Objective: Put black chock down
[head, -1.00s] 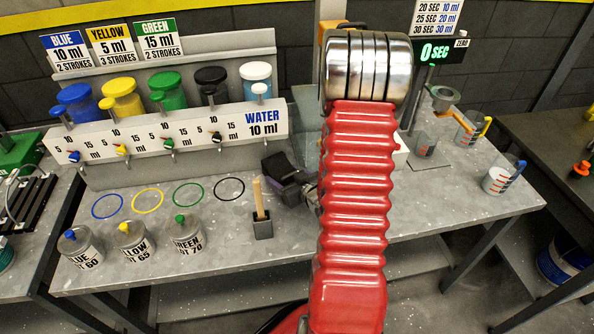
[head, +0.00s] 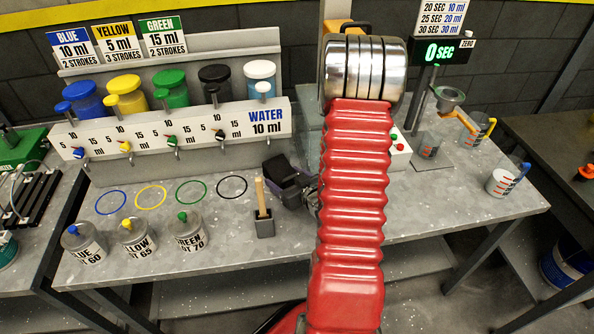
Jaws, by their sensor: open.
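My gripper (head: 288,180) shows as a dark shape just left of my red arm, low over the grey bench. It is partly hidden by the arm, and its jaws look open. I cannot pick out a separate black chock for certain. A gap of bare bench seems to lie between that block and the gripper.
The dispenser rack (head: 190,140) stands at the back of the bench (head: 215,262). Lidded pots (head: 137,238) stand front left, near coloured rings (head: 150,196). A funnel stand (head: 450,100) and measuring cups (head: 503,181) are at the right. My arm hides the bench's middle.

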